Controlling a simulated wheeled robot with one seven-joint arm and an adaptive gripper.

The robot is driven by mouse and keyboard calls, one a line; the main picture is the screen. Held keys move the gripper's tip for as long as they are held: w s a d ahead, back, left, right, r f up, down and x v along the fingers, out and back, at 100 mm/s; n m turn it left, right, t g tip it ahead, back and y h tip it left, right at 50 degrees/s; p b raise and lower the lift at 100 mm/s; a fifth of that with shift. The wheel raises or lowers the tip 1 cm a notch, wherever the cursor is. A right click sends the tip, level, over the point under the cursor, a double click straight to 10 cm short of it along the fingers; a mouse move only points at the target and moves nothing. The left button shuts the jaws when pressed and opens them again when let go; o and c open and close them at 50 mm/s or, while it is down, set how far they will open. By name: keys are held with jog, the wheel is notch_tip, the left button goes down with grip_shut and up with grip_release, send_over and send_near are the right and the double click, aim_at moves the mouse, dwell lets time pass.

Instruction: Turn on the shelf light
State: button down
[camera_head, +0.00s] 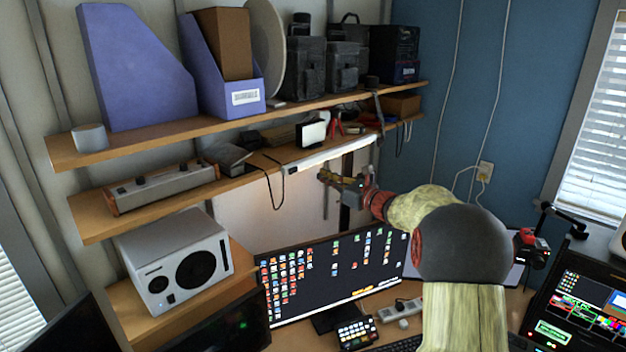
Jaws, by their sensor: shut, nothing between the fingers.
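The shelf light is a long white bar (330,154) along the front edge of the middle shelf (262,178). A small dark spot shows near its left end; whether it is a switch is too small to tell. I cannot tell clearly whether the bar is lit. My gripper (325,177) is shut and empty, a little below the bar and right of its left end. My arm reaches in from the lower right, above the monitor. I cannot tell whether the fingers touch anything.
A wide monitor (335,275) stands below my arm. A white speaker (178,262) sits on the lower left shelf. A black cable (270,190) hangs from the middle shelf left of my gripper. The upper shelf (180,132) holds purple file holders and black bags. The blue wall (470,100) at right is mostly clear.

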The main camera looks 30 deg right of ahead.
jog(key=v, duration=0.2)
jog(key=b+v, duration=0.1)
jog(key=v, duration=0.2)
jog(key=shift+d+f, duration=0.15)
jog(key=shift+d, duration=0.25)
